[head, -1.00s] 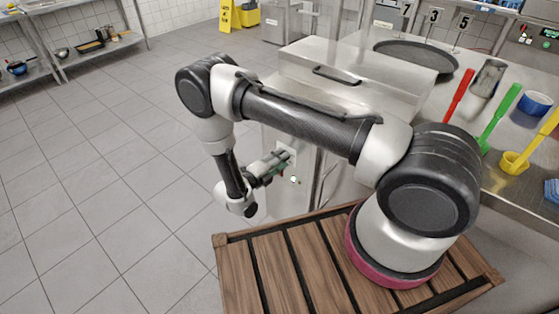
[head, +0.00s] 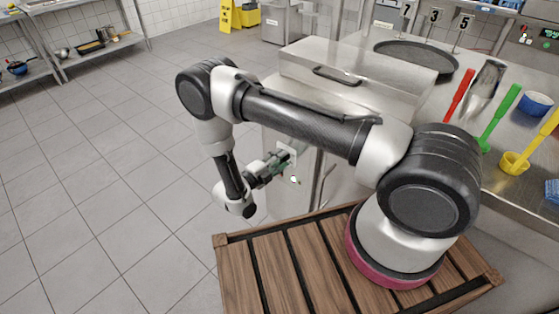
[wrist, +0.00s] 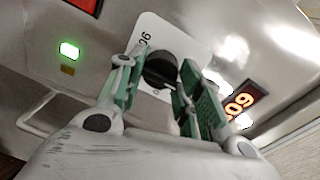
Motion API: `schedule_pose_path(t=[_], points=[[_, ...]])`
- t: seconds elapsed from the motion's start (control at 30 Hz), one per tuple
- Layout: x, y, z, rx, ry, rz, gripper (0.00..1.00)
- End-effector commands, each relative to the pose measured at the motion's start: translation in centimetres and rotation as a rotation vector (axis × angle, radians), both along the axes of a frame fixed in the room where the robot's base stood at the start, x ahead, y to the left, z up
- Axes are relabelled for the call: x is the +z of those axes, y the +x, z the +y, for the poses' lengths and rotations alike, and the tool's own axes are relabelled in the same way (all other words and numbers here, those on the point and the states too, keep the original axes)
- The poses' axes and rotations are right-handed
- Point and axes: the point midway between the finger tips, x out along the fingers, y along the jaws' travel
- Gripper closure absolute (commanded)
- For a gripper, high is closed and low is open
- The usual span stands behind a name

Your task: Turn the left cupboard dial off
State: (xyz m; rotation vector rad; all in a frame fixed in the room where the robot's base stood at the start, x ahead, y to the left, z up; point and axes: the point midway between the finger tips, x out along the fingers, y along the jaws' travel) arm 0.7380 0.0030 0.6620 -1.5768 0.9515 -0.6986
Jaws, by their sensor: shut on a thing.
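A black round dial (wrist: 160,69) sits on a white plate (wrist: 190,45) with printed numbers on the steel cupboard front. In the wrist view my gripper (wrist: 157,76) has its green-padded fingers on either side of the dial, shut on it. The fingers hide part of the plate and its markings. In the head view my gripper (head: 277,164) reaches the white plate (head: 288,150) on the cupboard's front; the dial is hidden there.
A green light (wrist: 69,50) glows left of the dial, and a red-lit display (wrist: 240,99) is to its right. A vertical handle (head: 323,182) stands right of the plate. A slatted wooden platform (head: 270,270) lies below my arm. The tiled floor at left is clear.

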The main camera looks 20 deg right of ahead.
Motion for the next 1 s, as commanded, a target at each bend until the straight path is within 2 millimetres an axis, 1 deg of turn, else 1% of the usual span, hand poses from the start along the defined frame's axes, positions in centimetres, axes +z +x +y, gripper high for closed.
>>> schedule_pose_path(t=[0.07,0.1,0.2,0.47,0.6,0.67,0.73,1.0], points=[[-0.1,0.0,0.0,0.002,0.001,0.001,0.88],[-0.1,0.0,0.0,0.002,0.001,0.001,0.59],[0.0,0.0,0.0,0.002,0.001,0.001,0.43],[0.0,0.0,0.0,0.001,0.000,0.000,0.43],[0.0,-0.3,0.6,0.002,0.001,-0.001,0.43],[0.1,-0.7,1.4,0.004,0.001,0.000,0.43],[0.1,-1.4,2.6,0.006,0.001,0.000,0.43],[0.4,-4.4,7.8,0.005,0.002,-0.001,0.43]])
